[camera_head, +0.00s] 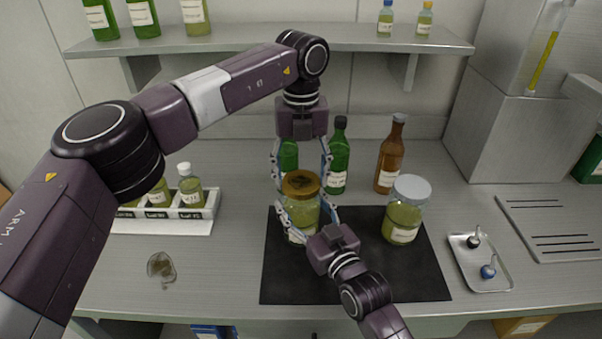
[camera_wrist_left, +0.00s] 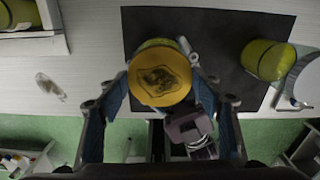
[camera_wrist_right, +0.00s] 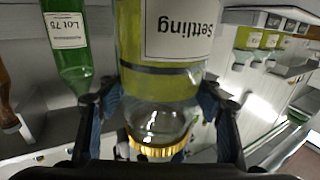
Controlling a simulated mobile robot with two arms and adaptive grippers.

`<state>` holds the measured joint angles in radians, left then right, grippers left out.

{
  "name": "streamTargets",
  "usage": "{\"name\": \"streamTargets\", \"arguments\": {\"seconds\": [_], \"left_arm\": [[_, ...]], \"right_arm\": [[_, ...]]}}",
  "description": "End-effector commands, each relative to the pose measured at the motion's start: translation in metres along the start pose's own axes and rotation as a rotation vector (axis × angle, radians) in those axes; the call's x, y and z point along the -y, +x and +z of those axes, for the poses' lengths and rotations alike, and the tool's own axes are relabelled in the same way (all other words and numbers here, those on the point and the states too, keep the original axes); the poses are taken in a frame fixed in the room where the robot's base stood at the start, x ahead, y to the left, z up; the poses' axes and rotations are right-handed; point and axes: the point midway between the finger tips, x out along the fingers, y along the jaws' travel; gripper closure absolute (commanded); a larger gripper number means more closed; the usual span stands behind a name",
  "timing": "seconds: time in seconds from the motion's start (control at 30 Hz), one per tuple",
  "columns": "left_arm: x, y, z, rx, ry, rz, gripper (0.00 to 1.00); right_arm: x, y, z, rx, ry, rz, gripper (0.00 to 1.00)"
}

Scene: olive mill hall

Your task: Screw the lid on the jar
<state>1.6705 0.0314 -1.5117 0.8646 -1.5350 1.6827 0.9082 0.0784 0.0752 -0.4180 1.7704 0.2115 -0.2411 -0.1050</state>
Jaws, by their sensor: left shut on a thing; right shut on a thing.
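The jar (camera_head: 299,216) holds yellow-green liquid and stands upright on the black mat (camera_head: 285,283). Its gold-brown lid (camera_head: 300,184) sits level at the jar's mouth; whether the threads are engaged cannot be told. My left gripper (camera_head: 302,180) reaches down from above and is shut on the lid, one finger on each side. The lid's round top shows in the left wrist view (camera_wrist_left: 160,74). My right gripper (camera_head: 308,213) comes from the front right and is shut around the jar body. The right wrist view shows the jar's "Settling" label (camera_wrist_right: 180,28) and the lid's rim (camera_wrist_right: 158,151).
A second jar with a pale lid (camera_head: 404,210) stands to the right on the mat. Green bottles (camera_head: 338,158) and a brown bottle (camera_head: 391,155) stand behind. A small tray (camera_head: 485,282) lies at right, a bottle rack (camera_head: 150,214) at left. A shelf (camera_head: 250,38) hangs above.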

Motion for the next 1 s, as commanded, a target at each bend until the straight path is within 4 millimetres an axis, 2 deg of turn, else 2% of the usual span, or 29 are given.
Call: {"name": "streamTargets", "arguments": {"seconds": [0.87, 0.9, 1.0], "left_arm": [[0.000, 0.011, 0.000, -0.001, 0.000, 0.000, 0.57], [0.000, 0.012, 0.000, 0.000, 0.000, 0.000, 0.57], [0.000, 0.011, 0.000, 0.000, 0.020, 0.000, 0.57]], "right_arm": [[0.000, 0.000, 0.000, 0.000, -0.001, 0.001, 0.83], [0.000, 0.000, 0.000, 0.000, -0.001, 0.001, 1.00], [0.000, 0.000, 0.000, 0.000, -0.001, 0.001, 1.00]]}}
